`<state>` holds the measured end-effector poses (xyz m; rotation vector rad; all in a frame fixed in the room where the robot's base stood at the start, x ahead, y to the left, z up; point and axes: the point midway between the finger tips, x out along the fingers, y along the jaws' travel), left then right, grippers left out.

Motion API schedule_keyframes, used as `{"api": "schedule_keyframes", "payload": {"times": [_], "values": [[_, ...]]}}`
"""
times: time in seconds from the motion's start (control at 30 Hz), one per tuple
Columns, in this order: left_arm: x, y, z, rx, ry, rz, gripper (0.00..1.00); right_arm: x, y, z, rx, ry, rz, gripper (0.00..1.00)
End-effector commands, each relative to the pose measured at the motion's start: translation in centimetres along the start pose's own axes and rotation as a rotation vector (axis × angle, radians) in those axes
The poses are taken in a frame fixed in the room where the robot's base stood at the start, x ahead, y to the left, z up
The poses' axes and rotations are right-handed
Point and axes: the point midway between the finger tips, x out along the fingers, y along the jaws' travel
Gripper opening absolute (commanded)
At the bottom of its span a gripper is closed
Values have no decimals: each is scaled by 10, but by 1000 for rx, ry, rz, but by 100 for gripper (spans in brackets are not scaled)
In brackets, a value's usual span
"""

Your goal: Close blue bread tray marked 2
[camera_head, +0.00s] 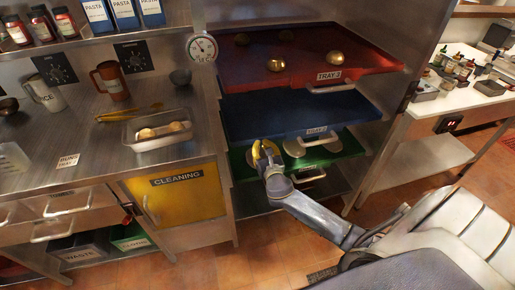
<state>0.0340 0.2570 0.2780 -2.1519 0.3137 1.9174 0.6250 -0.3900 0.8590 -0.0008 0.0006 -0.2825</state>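The blue tray (275,108) is the middle of three stacked trays in the metal rack. Its front edge carries a small white label (317,130), too small to read surely, and a metal handle (319,141). The tray sticks out less than the red one above it. My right gripper (263,152) is in front of the blue tray's front edge, left of the handle and apart from it, over the green tray. Its yellowish fingers are small, and their opening is unclear. No held object shows. My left gripper is out of view.

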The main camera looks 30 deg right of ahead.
Motion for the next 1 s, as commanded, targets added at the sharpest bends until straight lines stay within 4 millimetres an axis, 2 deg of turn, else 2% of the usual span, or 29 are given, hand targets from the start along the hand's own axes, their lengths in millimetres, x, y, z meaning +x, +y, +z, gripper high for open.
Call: {"api": "schedule_keyframes", "payload": {"times": [0.2, 0.37, 0.53, 0.8, 1.0], "values": [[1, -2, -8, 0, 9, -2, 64, 0, 1, 1, 2, -2, 1, 0], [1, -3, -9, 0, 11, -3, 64, -14, 6, 0, 2, -1, 8, 0], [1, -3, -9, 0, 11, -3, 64, -42, 14, 0, 3, 1, 21, 0], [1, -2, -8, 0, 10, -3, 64, -93, 11, 0, 2, 2, 19, 0], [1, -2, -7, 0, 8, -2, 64, -120, 11, 0, 1, 2, 19, 0]]}}
